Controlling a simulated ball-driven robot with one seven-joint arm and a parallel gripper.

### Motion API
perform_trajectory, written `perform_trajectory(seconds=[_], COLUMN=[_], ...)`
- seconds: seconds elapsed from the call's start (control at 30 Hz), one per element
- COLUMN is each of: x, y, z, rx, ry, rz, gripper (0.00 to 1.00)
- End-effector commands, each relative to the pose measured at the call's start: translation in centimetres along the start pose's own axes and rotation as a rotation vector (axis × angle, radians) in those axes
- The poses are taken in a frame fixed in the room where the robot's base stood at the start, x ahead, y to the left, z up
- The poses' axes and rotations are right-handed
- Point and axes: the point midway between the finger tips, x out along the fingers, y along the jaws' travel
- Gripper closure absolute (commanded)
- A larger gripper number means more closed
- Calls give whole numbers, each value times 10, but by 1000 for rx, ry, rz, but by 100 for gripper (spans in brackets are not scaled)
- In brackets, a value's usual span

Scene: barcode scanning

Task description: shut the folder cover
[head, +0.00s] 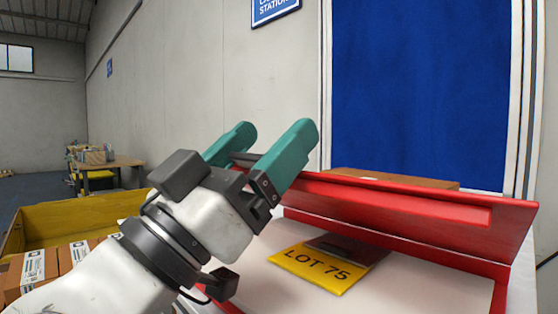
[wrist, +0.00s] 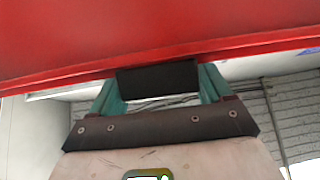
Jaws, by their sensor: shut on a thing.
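The red folder lies open on the right in the head view, its red cover (head: 400,200) raised and tilted along the far side. The cover also spans the top of the wrist view (wrist: 150,40). A yellow card marked LOT 75 (head: 322,270) lies on the folder's pale inner surface (head: 410,285), with a dark flat piece at its far edge. My gripper (head: 270,132) has two teal fingers at the cover's left end. It is shut on the cover, apparently at a dark block (wrist: 158,80) between the fingers. The exact contact is partly hidden.
A yellow bin (head: 70,217) with cardboard boxes (head: 36,268) stands at the left. A brown box (head: 400,180) sits behind the cover. A blue panel (head: 420,90) is on the wall behind. A far table (head: 105,163) holds more boxes.

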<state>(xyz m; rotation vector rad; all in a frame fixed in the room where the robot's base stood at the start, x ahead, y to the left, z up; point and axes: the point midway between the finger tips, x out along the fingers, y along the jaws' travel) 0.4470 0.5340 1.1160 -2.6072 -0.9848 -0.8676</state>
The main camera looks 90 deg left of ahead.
Motion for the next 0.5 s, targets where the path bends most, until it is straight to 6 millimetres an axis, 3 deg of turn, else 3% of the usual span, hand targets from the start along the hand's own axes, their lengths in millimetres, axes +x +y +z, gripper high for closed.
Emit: perform_trajectory(seconds=[0.03,0.5], x=[-11,-54], y=[0,0], z=[11,29], rx=[0,1], ry=[4,13], rz=[1,0], gripper=[76,75])
